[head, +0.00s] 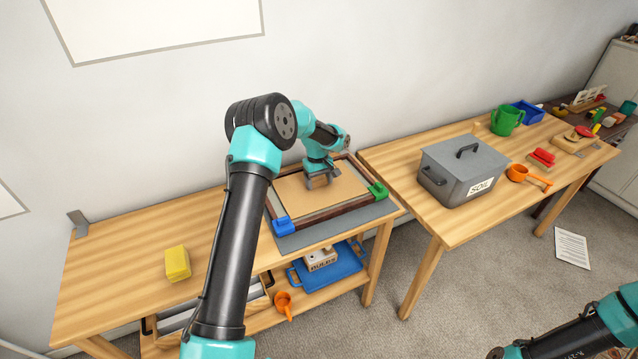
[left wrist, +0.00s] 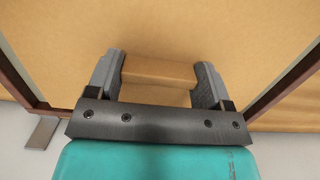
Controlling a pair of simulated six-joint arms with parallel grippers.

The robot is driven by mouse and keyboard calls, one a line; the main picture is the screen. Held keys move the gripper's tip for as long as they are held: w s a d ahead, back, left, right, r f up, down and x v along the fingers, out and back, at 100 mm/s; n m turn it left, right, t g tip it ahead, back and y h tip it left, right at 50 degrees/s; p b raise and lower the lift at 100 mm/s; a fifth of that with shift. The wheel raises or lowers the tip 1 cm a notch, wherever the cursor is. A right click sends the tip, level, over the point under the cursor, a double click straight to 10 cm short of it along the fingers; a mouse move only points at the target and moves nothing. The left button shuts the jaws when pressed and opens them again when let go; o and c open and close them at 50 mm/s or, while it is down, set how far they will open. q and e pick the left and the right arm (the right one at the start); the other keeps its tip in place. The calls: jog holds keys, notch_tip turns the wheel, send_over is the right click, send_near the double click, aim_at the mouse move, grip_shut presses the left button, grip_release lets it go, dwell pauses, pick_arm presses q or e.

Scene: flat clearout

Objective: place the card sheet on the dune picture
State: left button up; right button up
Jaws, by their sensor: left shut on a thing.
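The card sheet (head: 345,189) is a flat tan board inside the dark brown picture frame (head: 333,225). A pale border shows between the sheet and the frame. The sheet fills most of the left wrist view (left wrist: 160,25). My left gripper (head: 321,181) is over the sheet, shut on its raised tan tab (left wrist: 158,70), with one finger on each side. I cannot tell whether the sheet touches what is beneath it. Any dune image is hidden. Part of my right arm shows at the lower right, but its gripper is out of view.
A blue corner piece (head: 283,226) and a green one (head: 378,191) sit on the frame, over a grey mat (head: 322,234). A yellow block (head: 177,263) lies left. A grey soil box (head: 462,172) stands on the right table. The left tabletop is mostly clear.

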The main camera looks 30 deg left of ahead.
pick_arm(q)
jog(key=shift+f, duration=0.4)
jog(key=shift+f, duration=0.1)
jog(key=o, duration=0.9)
jog(key=r, duration=0.8)
jog(key=a+r, duration=0.1)
jog(key=r, duration=0.3)
jog(key=shift+w+a, duration=0.1)
jog(key=shift+w, duration=0.3)
